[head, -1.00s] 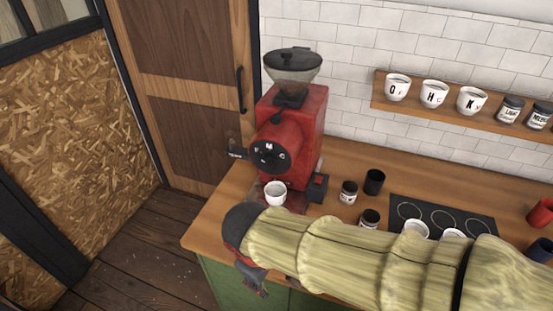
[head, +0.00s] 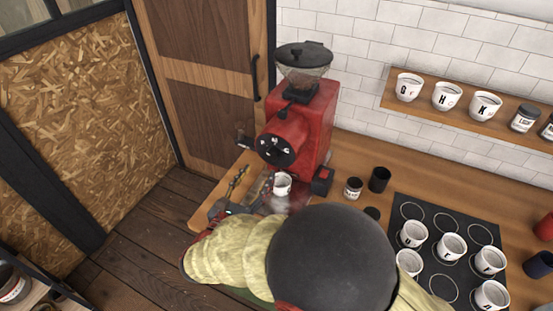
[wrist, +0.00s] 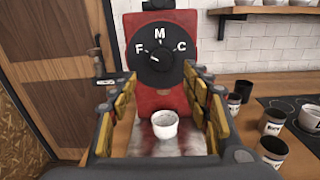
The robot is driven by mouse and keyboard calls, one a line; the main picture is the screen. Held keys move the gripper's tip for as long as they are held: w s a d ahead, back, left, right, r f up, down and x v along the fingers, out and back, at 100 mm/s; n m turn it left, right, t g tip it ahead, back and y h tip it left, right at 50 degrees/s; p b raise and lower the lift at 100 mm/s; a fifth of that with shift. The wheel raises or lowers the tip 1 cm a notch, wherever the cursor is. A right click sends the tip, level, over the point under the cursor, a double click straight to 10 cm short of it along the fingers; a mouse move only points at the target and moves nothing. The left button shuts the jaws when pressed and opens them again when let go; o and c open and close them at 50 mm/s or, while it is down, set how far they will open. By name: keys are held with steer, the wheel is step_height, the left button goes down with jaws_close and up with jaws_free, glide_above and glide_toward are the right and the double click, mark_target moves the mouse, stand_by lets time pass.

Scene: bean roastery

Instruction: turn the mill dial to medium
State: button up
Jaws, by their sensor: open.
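The red mill (head: 312,125) stands on the counter with a dark hopper on top. Its round black dial (head: 277,150) faces front; in the wrist view the dial (wrist: 154,54) carries the white letters F, M and C. A small pale mark on its knob seems to lie toward the F side, but is too small to be sure. My gripper (head: 252,186) is in front of the mill, below the dial. In the wrist view my gripper (wrist: 158,78) is open and empty, its yellow-padded fingers either side of the lower mill front, apart from the dial.
A white cup (wrist: 165,124) stands under the mill, close to my fingers. Jars and a dark cup (head: 379,179) stand to the right. A black mat (head: 408,198) holds several white cups. A wall shelf (head: 450,112) holds lettered cups. A wooden door (head: 210,90) is at left.

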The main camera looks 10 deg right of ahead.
mark_target(271, 157)
steer(key=shift+b+x, duration=0.55)
steer(key=shift+x, duration=3.35)
steer(key=shift+d, duration=0.1)
steer(key=shift+c, duration=1.4)
steer(key=c, duration=0.9)
